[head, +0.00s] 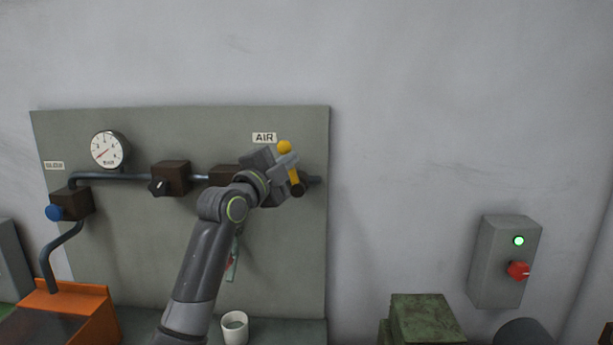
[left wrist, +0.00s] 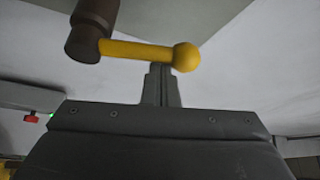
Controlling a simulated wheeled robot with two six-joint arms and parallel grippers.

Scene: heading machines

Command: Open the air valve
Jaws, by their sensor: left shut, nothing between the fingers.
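The air valve has a yellow lever handle (head: 293,170) with a yellow ball at its top end, below the "AIR" label (head: 264,138). The lever stands nearly upright, its dark pivot at its lower end. In the left wrist view the lever (left wrist: 135,51) runs from a brown hub (left wrist: 92,28) to the ball (left wrist: 186,57). My left gripper (head: 284,163) is at the lever, just below the ball. Its fingers (left wrist: 161,84) are closed together and empty, close to the bar near the ball; I cannot tell whether they touch it. My arm hides part of the valve body. My right gripper is not in view.
The grey panel (head: 130,235) carries a gauge (head: 108,150), pipes, a black knob (head: 158,187) and a blue knob (head: 54,212). A white cup (head: 235,328) stands below. At right are a switch box (head: 494,262) with a red knob and a green block (head: 424,318).

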